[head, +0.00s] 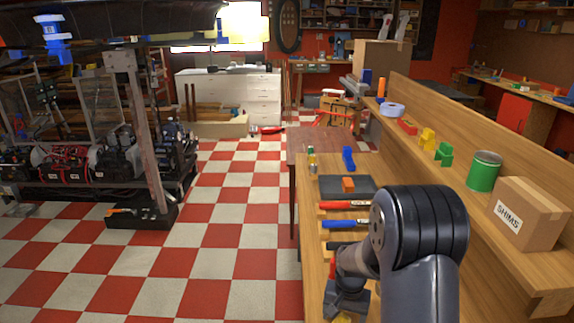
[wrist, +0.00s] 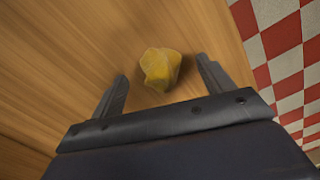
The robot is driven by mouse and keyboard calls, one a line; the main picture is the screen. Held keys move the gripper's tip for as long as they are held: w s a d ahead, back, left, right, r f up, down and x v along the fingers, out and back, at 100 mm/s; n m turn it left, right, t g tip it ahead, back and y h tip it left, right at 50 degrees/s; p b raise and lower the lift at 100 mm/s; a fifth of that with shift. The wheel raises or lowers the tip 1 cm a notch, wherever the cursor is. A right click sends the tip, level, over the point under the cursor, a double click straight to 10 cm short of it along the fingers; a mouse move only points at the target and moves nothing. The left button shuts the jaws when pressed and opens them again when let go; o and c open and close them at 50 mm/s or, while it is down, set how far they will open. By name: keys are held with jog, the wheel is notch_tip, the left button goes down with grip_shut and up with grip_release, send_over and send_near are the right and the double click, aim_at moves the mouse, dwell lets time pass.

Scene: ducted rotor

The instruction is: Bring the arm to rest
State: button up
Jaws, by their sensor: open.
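My gripper (wrist: 163,92) is open in the wrist view, its two fingers spread wide with nothing between them. A yellow lump (wrist: 160,68) lies on the wooden bench top (wrist: 70,50), just beyond and between the fingertips, apart from both. In the head view my arm reaches over the near part of the bench (head: 312,262) and bends downward; the fingers there are mostly hidden behind the arm and cut off by the bottom edge. A bit of yellow (head: 342,318) shows at that edge.
On the bench are red-handled (head: 345,205) and blue-handled (head: 345,224) tools, a dark mat (head: 360,192) with an orange block (head: 348,184), and a blue item (head: 348,158). The raised shelf at right holds a green can (head: 484,171) and a SHIMS box (head: 528,212). Checkered floor (head: 215,235) lies open at left.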

jog(key=shift+f, duration=0.4)
jog(key=shift+r, duration=0.55)
